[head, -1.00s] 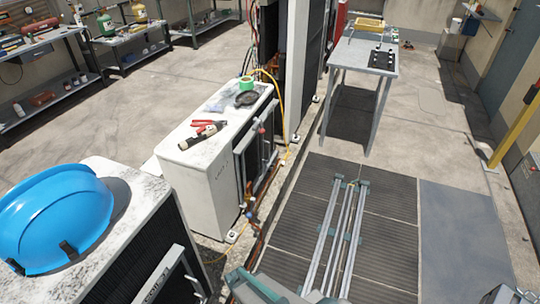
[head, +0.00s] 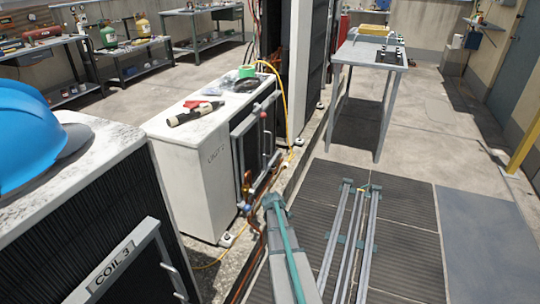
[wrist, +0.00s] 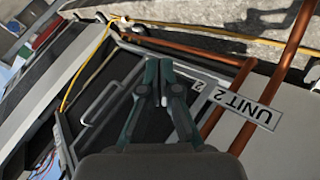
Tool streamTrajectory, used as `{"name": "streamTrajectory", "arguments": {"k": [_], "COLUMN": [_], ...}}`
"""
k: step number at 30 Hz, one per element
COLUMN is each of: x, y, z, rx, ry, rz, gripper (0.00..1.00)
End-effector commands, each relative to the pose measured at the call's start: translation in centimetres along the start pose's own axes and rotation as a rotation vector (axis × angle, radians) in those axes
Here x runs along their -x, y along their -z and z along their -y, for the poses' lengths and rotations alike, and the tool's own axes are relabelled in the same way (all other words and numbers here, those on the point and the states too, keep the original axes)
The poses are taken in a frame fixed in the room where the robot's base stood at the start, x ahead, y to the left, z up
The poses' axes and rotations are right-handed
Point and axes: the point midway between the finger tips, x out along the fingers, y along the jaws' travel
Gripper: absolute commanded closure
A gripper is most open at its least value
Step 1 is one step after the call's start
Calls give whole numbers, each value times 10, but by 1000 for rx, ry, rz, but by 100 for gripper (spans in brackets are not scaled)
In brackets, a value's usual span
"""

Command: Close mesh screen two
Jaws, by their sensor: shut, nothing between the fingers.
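Mesh screen two is the dark panel in a grey frame (head: 249,146) on the right face of the white unit 2 (head: 178,165). Its frame stands out from the unit's face; I cannot tell how far it is ajar. In the wrist view the screen (wrist: 118,118) lies behind and left of my fingers, with a grey bar handle (wrist: 100,103) on it. My gripper (wrist: 160,82) is shut and empty, its fingertips in front of the screen; contact cannot be told.
Copper pipes (wrist: 278,70) run close to the right of my gripper, near the "UNIT 2" label (wrist: 243,104). The Coil 3 unit (head: 90,200) with a blue helmet (head: 30,135) stands at the left. Tools lie on unit 2. A grey table (head: 368,54) stands at the back right.

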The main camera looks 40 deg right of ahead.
Motion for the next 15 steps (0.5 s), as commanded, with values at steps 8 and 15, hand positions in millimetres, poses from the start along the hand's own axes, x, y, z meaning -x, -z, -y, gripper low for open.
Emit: {"name": "streamTrajectory", "arguments": {"k": [8, 15], "x": [-24, -4], "y": [113, 149], "z": [-133, -141], "rx": [472, 681], "ry": [-421, -569], "rz": [-380, -496], "gripper": [100, 100]}}
